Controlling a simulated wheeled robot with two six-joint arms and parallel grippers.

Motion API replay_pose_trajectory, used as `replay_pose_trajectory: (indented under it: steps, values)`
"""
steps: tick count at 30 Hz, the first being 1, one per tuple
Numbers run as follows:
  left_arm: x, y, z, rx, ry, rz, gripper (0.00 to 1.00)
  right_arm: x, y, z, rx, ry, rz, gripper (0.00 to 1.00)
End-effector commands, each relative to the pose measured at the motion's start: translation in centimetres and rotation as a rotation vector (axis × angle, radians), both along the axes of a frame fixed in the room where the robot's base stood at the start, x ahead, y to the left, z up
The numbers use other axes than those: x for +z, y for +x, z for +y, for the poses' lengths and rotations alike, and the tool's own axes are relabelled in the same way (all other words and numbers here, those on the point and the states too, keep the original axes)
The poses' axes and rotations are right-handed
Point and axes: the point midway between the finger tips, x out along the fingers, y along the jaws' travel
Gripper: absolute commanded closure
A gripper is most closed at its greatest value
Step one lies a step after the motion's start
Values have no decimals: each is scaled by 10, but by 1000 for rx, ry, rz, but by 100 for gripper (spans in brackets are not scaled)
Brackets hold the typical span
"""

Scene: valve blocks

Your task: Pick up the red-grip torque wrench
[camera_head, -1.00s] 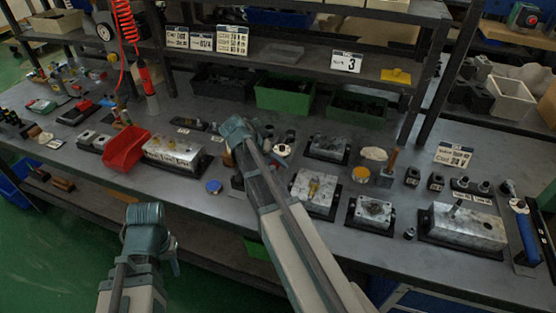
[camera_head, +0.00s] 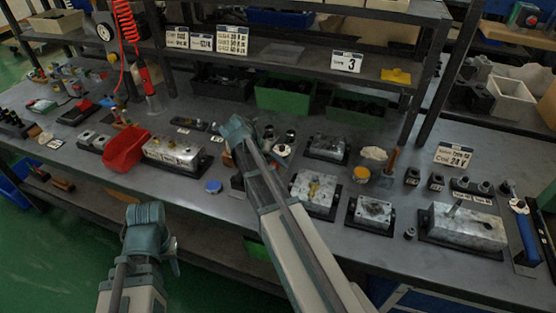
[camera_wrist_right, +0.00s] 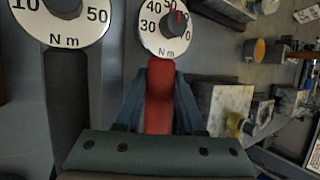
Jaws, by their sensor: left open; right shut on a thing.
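In the right wrist view, the red-grip torque wrench (camera_wrist_right: 159,97) lies lengthwise between the fingers of my right gripper (camera_wrist_right: 160,80), which is shut on its red grip. Its round white dial (camera_wrist_right: 152,38), marked in N m, shows just beyond the fingertips. In the head view my right gripper (camera_head: 236,130) is low over the middle of the bench, and my own arm hides most of the wrench. My left gripper (camera_head: 150,225) is open and empty, in front of the bench at the lower left, away from the wrench.
A second dial wrench with a dark handle (camera_wrist_right: 68,110) lies beside the held one. A red bin (camera_head: 126,150) and a metal valve block (camera_head: 175,152) stand to the left. More valve blocks (camera_head: 314,192) stand to the right. A shelf with green bins (camera_head: 284,97) is behind.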

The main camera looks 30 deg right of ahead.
Motion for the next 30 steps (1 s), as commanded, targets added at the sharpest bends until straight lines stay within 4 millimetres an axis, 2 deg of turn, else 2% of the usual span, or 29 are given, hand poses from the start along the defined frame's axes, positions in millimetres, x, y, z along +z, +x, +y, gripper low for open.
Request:
replay_pose_trajectory:
  steps: [13,26,27,30]
  values:
    - [5,0,0,0,0,0,59,5,0,0,0,-1,-1,100]
    - [43,0,0,0,0,0,59,43,0,0,0,-1,0,100]
    - [38,0,0,0,0,0,59,38,-8,8,3,-1,0,100]
    - [39,0,0,0,0,0,59,39,-21,22,3,-2,-1,100]
